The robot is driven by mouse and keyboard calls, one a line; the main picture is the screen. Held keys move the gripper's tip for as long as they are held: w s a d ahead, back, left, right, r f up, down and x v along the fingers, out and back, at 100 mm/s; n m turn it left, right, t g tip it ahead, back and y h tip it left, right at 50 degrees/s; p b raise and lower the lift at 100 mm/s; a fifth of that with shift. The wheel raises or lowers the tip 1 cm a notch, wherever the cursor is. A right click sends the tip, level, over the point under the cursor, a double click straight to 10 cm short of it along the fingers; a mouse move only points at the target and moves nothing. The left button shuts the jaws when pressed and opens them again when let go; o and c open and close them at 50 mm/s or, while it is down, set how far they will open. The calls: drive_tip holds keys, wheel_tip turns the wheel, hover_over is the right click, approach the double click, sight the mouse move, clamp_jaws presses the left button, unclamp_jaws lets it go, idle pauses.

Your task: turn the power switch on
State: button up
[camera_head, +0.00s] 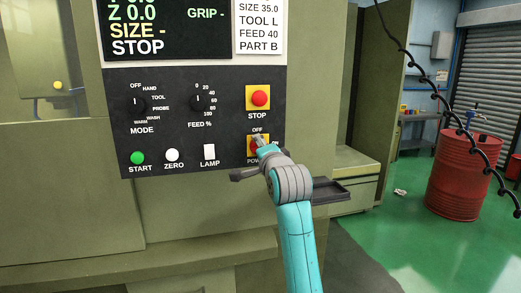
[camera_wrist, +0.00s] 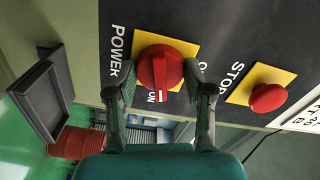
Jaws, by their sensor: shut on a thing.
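The power switch is a round red knob on a yellow plate, low on the right of the dark control panel. It shows in the wrist view (camera_wrist: 160,66), between the POWER and partly hidden OFF labels. Its white mark points down in that view, at the ON label. In the head view my gripper (camera_head: 258,143) covers most of the switch. In the wrist view my gripper (camera_wrist: 158,80) has one finger on each side of the knob, shut on it. The left finger overlaps the plate's edge and the right finger hides part of OFF.
The red STOP button (camera_head: 259,98) sits just above the switch and beside it in the wrist view (camera_wrist: 267,97). A dark tray (camera_head: 329,190) juts out at lower right. A red drum (camera_head: 466,175) stands farther right.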

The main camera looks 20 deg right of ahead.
drive_tip(key=shift+m, duration=1.6)
drive_tip(key=o, duration=1.2)
drive_tip(key=s, duration=1.2)
